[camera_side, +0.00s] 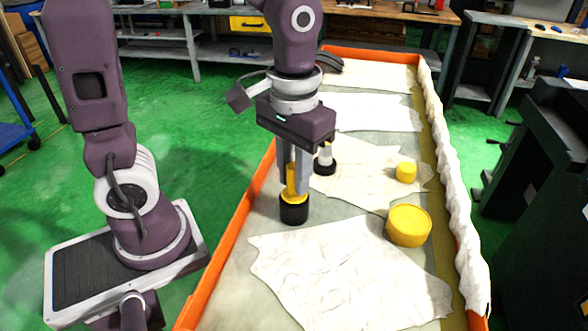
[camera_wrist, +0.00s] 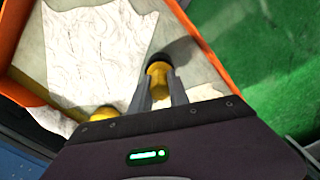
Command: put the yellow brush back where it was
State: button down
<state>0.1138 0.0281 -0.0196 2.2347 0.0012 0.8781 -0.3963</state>
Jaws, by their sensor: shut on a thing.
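The yellow brush (camera_side: 291,182) is upright, with a yellow handle and a wide black lower end. My gripper (camera_side: 296,183) points down and is shut on its handle. The black end is at or just above a bare grey part of the bed, by the left orange edge; I cannot tell whether it touches. In the wrist view the brush (camera_wrist: 158,70) shows between the two fingers of my gripper (camera_wrist: 160,86), and its black end is partly hidden.
A white brush with a black base (camera_side: 325,160) stands just behind. A large yellow cylinder (camera_side: 408,226) and a small yellow one (camera_side: 406,172) stand to the right. Crumpled pale sheets (camera_side: 340,275) cover much of the bed. An orange rim (camera_side: 228,238) borders it.

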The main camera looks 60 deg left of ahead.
jog(key=shift+f, duration=0.15)
jog(key=c, duration=1.3)
grip_release()
jog(key=shift+o, duration=0.2)
notch_tip(320, 180, up, 12)
jog(key=s+a+f+m+t, duration=0.3)
jog(key=s+f+t, duration=0.1)
jog(key=s, duration=0.4)
jog(key=shift+s+f+t, duration=0.15)
jog(key=shift+s+t, duration=0.15)
jog(key=shift+t, duration=0.5)
jog(key=shift+a, duration=0.1)
